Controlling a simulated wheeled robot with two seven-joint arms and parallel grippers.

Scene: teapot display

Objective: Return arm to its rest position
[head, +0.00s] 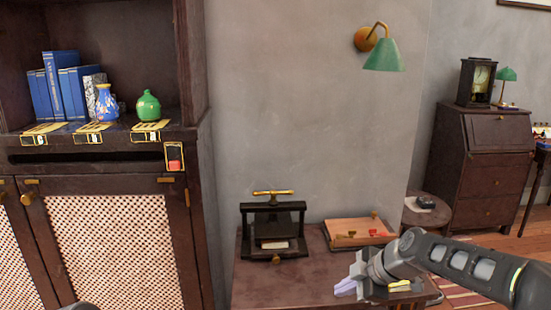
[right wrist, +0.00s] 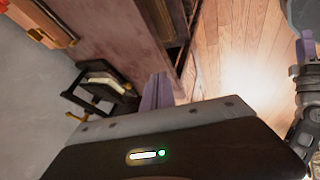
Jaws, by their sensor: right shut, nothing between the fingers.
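My right arm comes in from the lower right in the head view. Its right gripper (head: 345,287) is shut and empty, with pale purple fingertips pointing left over the front of the low dark table (head: 290,285). In the right wrist view the fingers (right wrist: 157,90) stand together with nothing between them. The gripper is in front of and to the right of the black press (head: 273,235) with a brass handle.
A wooden tray (head: 345,240) with small red pieces lies beside the press. A dark cabinet (head: 120,240) stands at left, its shelf bearing a blue vase (head: 106,104), a green vase (head: 148,106) and books (head: 58,90). A green wall lamp (head: 384,55) hangs above.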

